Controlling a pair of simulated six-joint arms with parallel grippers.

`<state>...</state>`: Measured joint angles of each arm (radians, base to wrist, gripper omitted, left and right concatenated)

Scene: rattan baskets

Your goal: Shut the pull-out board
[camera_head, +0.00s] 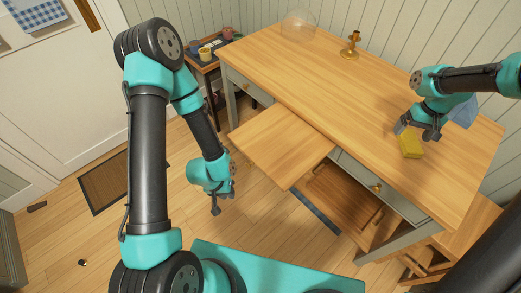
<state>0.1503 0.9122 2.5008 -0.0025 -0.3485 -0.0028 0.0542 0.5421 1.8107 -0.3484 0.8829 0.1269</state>
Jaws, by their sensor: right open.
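The pull-out board (277,148) is a light wooden panel sticking out from the front of the wooden table (330,85), just under its top. My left gripper (222,207) hangs in front of and to the left of the board's front edge, apart from it and pointing down. I cannot tell whether its fingers are open or shut. My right gripper (416,134) is open above the right part of the tabletop, close to a yellow block-like object (410,144). I cannot tell whether it touches that object.
A brass candlestick (351,46) and a glass dome (298,23) stand at the back of the tabletop. A blue cloth (463,112) lies near my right arm. A drawer knob (376,187) shows at right. Floor in front is mostly clear.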

